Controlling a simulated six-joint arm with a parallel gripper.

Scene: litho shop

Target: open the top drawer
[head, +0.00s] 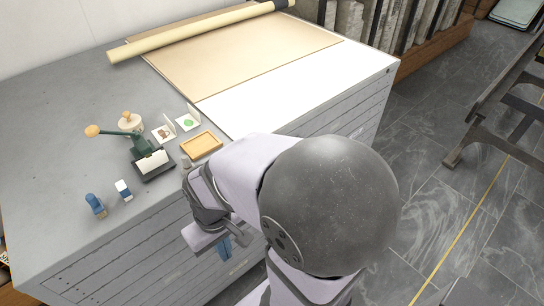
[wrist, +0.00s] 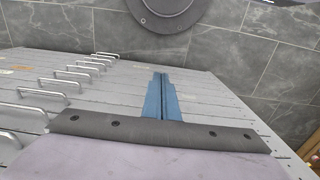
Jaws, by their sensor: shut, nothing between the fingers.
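The wide grey drawer cabinet (head: 45,150) has several shallow drawers in its front, all apparently shut. The top drawer front (head: 125,232) lies just under the cabinet top, partly hidden behind my arm. In the wrist view, a row of silver bar handles runs down the drawer fronts at left; the closest handle (wrist: 18,137) is cut by the picture's edge. I cannot tell which handle is the top drawer's. My gripper (head: 224,249) has blue fingers pressed together and empty, in front of the drawers. In the wrist view, my gripper (wrist: 161,82) is to the right of the handles, apart from them.
On the cabinet top are a green press (head: 140,150), a wooden tray (head: 202,145), small blue-handled stamps (head: 95,205) and a paper roll (head: 190,35). Tiled floor (wrist: 215,45) lies below the front. A grey bench frame (head: 490,110) stands at right.

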